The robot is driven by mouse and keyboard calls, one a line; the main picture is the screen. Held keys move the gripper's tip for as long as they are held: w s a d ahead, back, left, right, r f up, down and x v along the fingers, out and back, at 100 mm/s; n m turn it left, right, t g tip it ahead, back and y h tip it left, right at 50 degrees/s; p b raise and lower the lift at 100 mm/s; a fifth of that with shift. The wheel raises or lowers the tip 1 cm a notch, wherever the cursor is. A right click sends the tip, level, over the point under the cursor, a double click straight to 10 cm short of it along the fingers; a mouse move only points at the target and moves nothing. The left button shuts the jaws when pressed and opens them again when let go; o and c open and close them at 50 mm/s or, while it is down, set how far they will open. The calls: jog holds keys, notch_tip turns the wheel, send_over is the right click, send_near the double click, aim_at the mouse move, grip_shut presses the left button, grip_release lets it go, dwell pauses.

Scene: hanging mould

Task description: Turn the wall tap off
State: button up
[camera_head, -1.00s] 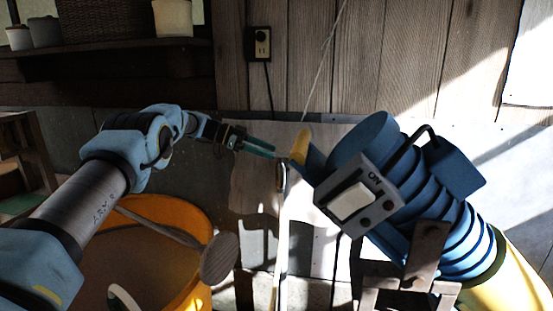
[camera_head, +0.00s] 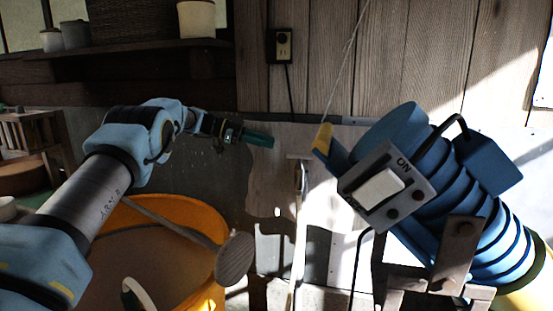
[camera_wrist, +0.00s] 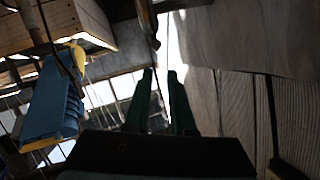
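A slim pale upright pipe (camera_head: 298,215) stands against the wall in the middle of the head view. A small fitting (camera_head: 301,178) near its top looks like the wall tap, but its handle position is too small to tell. My gripper (camera_head: 268,141), with green fingers, is left of and slightly above this fitting in the picture, apart from it. In the wrist view, the two fingers (camera_wrist: 160,72) are parted with nothing between them. A dark hanging part (camera_wrist: 150,25) shows beyond the fingertips; I cannot tell whether it is the tap.
A blue ribbed machine (camera_head: 455,190) with an ON switch box (camera_head: 388,187) stands close on the right. A yellow-ended blue piece (camera_head: 323,138) juts beside the pipe. An orange tub (camera_head: 205,225) with a paddle (camera_head: 235,258) is below my arm. A socket (camera_head: 283,45) is above.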

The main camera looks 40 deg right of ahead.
jog(key=m+h+b, duration=0.1)
jog(key=b, duration=0.1)
jog(key=a+m+h+b, duration=0.1)
jog(key=shift+s+f+h+b, duration=0.15)
jog(key=shift+h+b, duration=0.2)
jog(key=shift+h, duration=0.05)
jog(key=shift+c, duration=1.4)
jog(key=s+a+m+t+h+b, duration=0.1)
jog(key=b, duration=0.1)
jog(key=s+a+f+m+t+h+b, duration=0.1)
jog(key=h+b, duration=0.1)
jog(key=b, duration=0.1)
jog(key=a+m+h+b, duration=0.1)
jog(key=b, duration=0.1)
jog(key=shift+s+a+f+m+t+h, duration=0.25)
jog(key=shift+s+a+m+t+h, duration=0.05)
jog(key=shift+s+a+m+t, duration=0.1)
grip_shut()
jog(key=m+t+h+b, duration=0.1)
jog(key=m+t+b, duration=0.1)
jog(key=t+b, duration=0.4)
send_near(300, 159)
jog(key=d+p, duration=0.3)
jog(key=w+d+r+p, duration=0.1)
jog(key=shift+d, duration=0.25)
